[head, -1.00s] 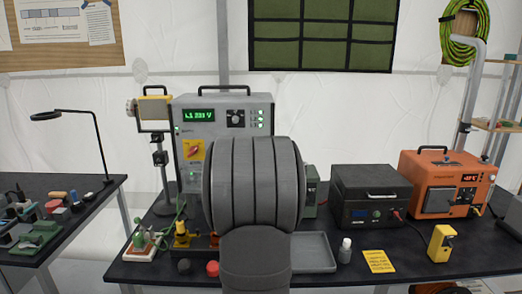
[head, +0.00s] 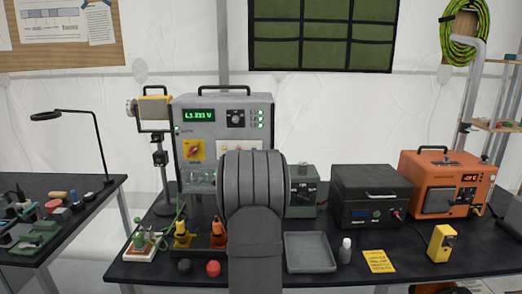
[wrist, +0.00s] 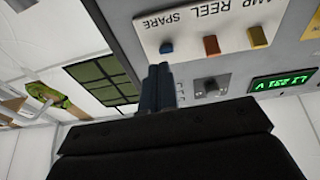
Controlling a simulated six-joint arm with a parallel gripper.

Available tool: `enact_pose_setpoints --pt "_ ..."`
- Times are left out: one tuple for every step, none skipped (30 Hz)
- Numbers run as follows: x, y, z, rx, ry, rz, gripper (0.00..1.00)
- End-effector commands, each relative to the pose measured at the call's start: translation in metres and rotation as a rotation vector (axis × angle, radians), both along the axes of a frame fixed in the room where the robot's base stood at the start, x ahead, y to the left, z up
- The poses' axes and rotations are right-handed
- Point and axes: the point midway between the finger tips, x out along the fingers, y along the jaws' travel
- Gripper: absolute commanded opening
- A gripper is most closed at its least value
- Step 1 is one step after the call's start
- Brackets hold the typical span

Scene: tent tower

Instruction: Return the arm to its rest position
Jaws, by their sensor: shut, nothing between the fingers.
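In the wrist view my gripper (wrist: 158,85) has its two dark fingers side by side, shut and empty. The grey cabinet (wrist: 225,50) fills the upper right of that view, with its label plate and a green display. In the head view my grey arm stands in front of the cabinet (head: 200,128) and covers its lower right part. The gripper itself is hidden behind the arm there.
An orange plug (head: 218,232) and a yellow plug (head: 181,232) stand left of my arm on the black table. A grey tray (head: 310,252), white bottle (head: 345,250), dark box (head: 371,194) and orange unit (head: 448,182) are to the right. A red knob (head: 213,268) is in front.

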Motion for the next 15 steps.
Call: enact_pose_setpoints --pt "-0.001 0.000 -0.005 -0.001 -0.017 0.001 0.00" --pt "-0.001 0.001 -0.006 -0.002 -0.030 0.002 0.00" --pt "-0.003 0.001 -0.008 -0.001 -0.048 0.003 0.00" --pt "-0.003 0.001 -0.010 -0.002 -0.061 0.004 0.00" --pt "-0.004 0.001 -0.012 -0.002 -0.073 0.007 0.00" --pt "-0.006 0.002 -0.014 -0.002 -0.091 0.009 0.00" --pt "-0.007 0.002 -0.016 -0.002 -0.104 0.011 0.00" --pt "-0.008 0.003 -0.017 -0.002 -0.117 0.013 0.00" --pt "-0.009 0.003 -0.020 -0.002 -0.134 0.017 0.00" --pt "-0.011 0.004 -0.022 -0.002 -0.146 0.019 0.00" --pt "-0.012 0.004 -0.023 -0.001 -0.160 0.021 0.00" --pt "-0.014 0.005 -0.025 -0.001 -0.178 0.026 0.00" --pt "-0.015 0.006 -0.027 -0.001 -0.190 0.029 0.00" --pt "-0.017 0.006 -0.029 0.000 -0.202 0.032 0.00" --pt "-0.020 0.007 -0.032 0.000 -0.214 0.036 0.00"
